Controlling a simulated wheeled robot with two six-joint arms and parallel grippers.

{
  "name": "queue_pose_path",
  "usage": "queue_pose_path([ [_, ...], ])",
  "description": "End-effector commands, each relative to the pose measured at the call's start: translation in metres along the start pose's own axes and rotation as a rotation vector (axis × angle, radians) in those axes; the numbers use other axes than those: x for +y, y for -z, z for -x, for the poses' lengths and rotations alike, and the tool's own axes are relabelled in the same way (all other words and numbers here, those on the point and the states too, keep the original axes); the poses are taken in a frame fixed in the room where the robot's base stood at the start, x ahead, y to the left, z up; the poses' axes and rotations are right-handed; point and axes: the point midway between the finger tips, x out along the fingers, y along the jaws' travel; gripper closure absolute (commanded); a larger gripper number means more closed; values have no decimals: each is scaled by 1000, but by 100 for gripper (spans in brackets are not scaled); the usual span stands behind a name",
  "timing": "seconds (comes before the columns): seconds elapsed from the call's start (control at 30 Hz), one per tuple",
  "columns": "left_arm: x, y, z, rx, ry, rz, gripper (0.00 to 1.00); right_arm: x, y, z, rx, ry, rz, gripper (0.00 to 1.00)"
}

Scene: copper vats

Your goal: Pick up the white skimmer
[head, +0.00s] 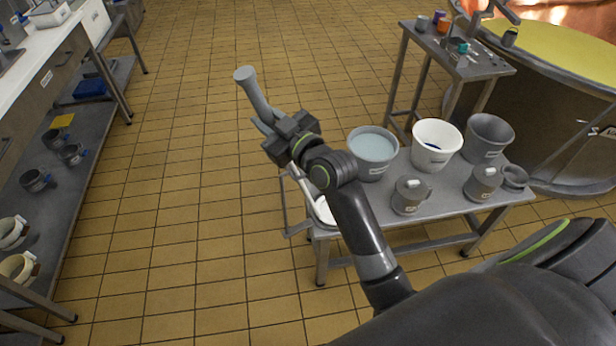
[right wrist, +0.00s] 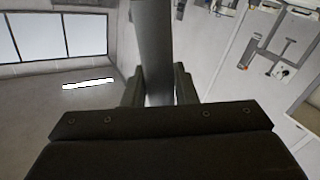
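My right gripper (head: 278,130) is in the middle of the head view, above the left end of the low grey table. It is closed around a long handle with a flared, knobbed end; this handle looks grey in the shade. The handle lines up with a white round part (head: 324,212) of the white skimmer, mostly hidden behind my arm. In the right wrist view, the handle (right wrist: 153,45) runs between the two fingers, which sit against its sides. I cannot tell whether the white part touches the table. My left gripper is not in view.
The low table (head: 440,205) holds a grey bucket of pale liquid (head: 372,150), a white bucket (head: 437,145), another grey bucket (head: 487,138) and grey jugs (head: 410,195). A taller side table (head: 480,65) and a copper vat stand behind. Tiled floor is clear to the left.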

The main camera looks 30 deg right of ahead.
Motion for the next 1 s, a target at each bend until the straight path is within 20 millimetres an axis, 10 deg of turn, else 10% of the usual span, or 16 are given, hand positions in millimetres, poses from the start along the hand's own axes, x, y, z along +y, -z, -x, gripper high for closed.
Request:
queue_pose_path([
  [0.2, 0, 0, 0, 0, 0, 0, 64, 0, 1, 0, 1, -1, 1, 100],
  [0.47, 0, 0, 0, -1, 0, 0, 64, 1, 5, 0, 4, 0, 1, 100],
  [1.0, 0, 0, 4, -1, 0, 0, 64, 26, 93, 0, 5, -1, 3, 100],
])
